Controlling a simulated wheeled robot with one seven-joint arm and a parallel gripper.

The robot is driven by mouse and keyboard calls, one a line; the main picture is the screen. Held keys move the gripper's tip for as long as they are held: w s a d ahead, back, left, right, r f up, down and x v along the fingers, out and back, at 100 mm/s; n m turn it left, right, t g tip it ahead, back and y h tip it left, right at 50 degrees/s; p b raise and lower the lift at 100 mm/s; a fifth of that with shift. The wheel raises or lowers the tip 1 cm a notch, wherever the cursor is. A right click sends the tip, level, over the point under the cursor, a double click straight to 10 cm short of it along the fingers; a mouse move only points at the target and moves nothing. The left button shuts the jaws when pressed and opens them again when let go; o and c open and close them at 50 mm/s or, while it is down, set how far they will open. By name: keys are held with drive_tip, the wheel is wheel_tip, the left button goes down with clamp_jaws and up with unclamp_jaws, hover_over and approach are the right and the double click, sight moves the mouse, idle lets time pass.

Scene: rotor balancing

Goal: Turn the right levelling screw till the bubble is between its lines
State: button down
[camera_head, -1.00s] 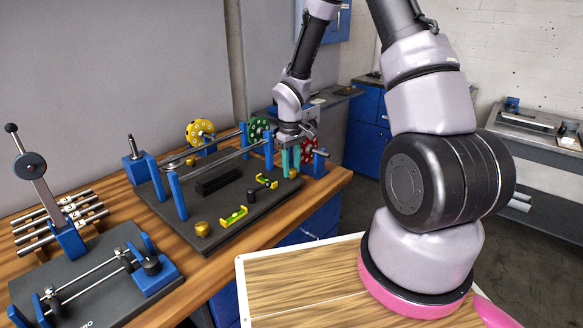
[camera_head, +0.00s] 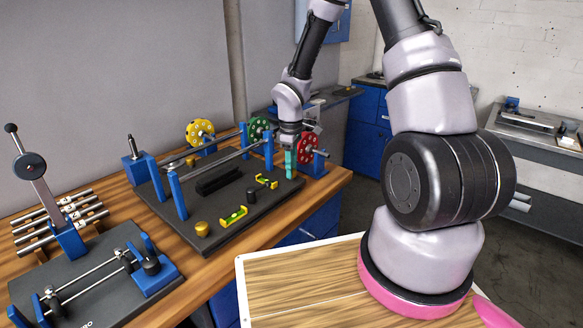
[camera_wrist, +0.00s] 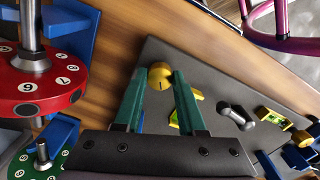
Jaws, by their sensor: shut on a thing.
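My gripper (camera_head: 290,164) points down at the right corner of the dark balancing base (camera_head: 183,229). In the wrist view its teal fingers (camera_wrist: 160,84) are shut on the brass right levelling screw (camera_wrist: 159,70), which carries a dark mark on top. The fingers hide this screw in the head view. The left levelling screw (camera_head: 202,229) stands at the base's near corner. Two yellow-green levels lie on the base, one near the left screw (camera_head: 234,216) and one near my gripper (camera_head: 266,181). Their bubbles are too small to read against the lines.
A black knob (camera_head: 251,195) stands between the levels. Blue posts (camera_head: 177,195) with rails rise behind. Red (camera_head: 305,149), green (camera_head: 259,128) and yellow (camera_head: 200,131) discs stand around the base's back and right. A second fixture (camera_head: 95,285) is at the left.

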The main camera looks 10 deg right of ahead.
drive_tip(key=shift+w+r, duration=0.1)
drive_tip(key=c, duration=0.5)
unclamp_jaws()
wheel_tip(320, 180, up, 11)
drive_tip(key=shift+a, duration=0.1)
